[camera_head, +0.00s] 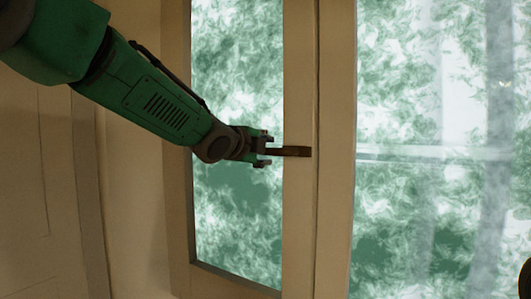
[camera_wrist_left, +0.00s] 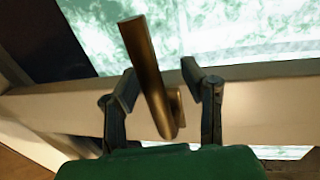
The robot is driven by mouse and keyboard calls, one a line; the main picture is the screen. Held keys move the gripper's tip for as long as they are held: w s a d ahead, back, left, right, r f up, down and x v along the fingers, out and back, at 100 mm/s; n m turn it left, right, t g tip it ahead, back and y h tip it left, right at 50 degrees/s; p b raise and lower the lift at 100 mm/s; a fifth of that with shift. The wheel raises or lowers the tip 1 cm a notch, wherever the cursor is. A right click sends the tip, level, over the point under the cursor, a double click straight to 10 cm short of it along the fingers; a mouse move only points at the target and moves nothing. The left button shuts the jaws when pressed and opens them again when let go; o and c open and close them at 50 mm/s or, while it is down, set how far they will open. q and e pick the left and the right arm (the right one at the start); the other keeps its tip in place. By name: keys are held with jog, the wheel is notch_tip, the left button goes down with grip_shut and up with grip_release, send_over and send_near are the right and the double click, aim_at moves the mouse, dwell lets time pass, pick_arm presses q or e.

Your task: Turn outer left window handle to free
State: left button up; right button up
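The outer left window handle (camera_head: 292,151) is a dark bronze lever on the frame of the left window sash (camera_head: 298,220). In the head view it lies level, pointing left from its mount. My left gripper (camera_head: 266,148) is at the handle's free end. In the left wrist view the handle (camera_wrist_left: 150,80) passes between the two spread fingers of my left gripper (camera_wrist_left: 160,92). A gap shows on each side, so the fingers do not appear to clamp it. My right gripper is not in view.
A wider window pane (camera_head: 430,220) with a green, leafy view outside fills the right side. A plain beige wall (camera_head: 130,200) is at the left. The space below my left arm is clear. A dark shape cuts into the lower right edge.

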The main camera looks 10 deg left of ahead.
pick_arm(q)
jog(key=v, duration=1.1)
jog(key=shift+s+a, duration=0.2)
jog(key=shift+s, duration=0.05)
jog(key=shift+s, duration=0.2)
